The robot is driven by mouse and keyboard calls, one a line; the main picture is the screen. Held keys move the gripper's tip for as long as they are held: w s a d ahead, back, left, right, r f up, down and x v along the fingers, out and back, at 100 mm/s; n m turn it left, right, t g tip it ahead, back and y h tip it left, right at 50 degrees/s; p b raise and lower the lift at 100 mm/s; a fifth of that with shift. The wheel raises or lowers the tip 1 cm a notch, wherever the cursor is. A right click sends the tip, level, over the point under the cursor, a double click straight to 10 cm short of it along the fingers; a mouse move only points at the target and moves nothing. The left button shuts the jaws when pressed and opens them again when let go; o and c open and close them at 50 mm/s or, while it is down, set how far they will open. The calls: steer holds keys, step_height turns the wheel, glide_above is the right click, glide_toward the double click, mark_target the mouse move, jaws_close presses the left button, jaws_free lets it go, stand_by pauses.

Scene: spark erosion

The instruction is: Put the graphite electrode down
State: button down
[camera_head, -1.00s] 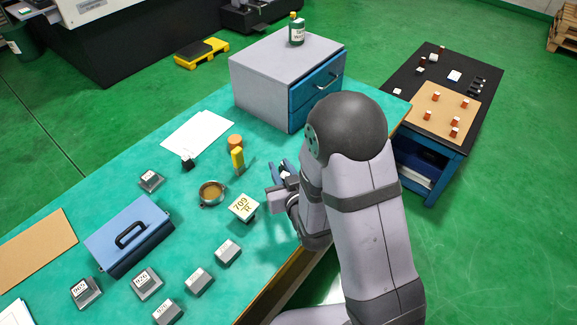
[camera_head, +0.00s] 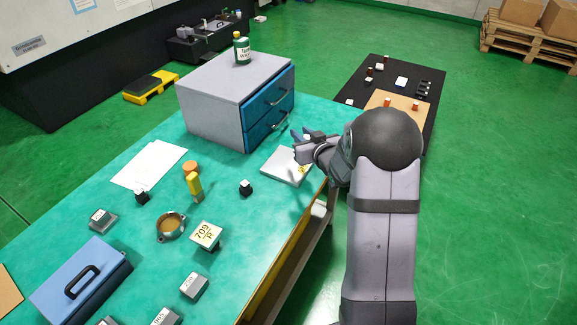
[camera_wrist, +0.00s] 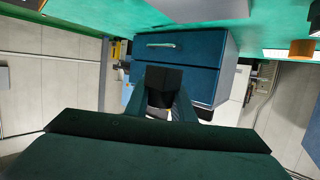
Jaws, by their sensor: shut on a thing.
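My gripper (camera_head: 299,138) is in the air above the right edge of the teal bench, just right of the drawer cabinet. In the wrist view my gripper (camera_wrist: 168,108) is shut on a dark block, the graphite electrode (camera_wrist: 163,80), which stands out between the fingertips. The drawer fronts are behind it. In the head view I cannot make out the held electrode clearly. Two other black blocks with white tops stand on the bench, one near the middle (camera_head: 246,188), one farther left (camera_head: 142,196).
The grey cabinet with blue drawers (camera_head: 235,98) carries a green bottle (camera_head: 241,48). A yellow-and-orange item (camera_head: 193,180), a round dish (camera_head: 171,226), a 709 block (camera_head: 206,235) and a blue box (camera_head: 82,284) stand leftward. A dark side table (camera_head: 395,75) is behind my arm.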

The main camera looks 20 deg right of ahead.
mark_target(283, 158)
steer(key=w+a+n+g+y, duration=0.1)
steer(key=w+a+n+y, duration=0.2)
steer(key=w+a+y, duration=0.1)
steer(key=shift+w+a+n, duration=0.25)
steer(key=shift+w+n, duration=0.05)
steer(key=shift+w, duration=0.2)
steer(key=shift+f+p, duration=0.3)
steer(key=shift+f, duration=4.65)
steer(key=shift+f, duration=0.15)
steer(key=c, duration=1.5)
jaws_free()
steer(key=shift+c, duration=0.2)
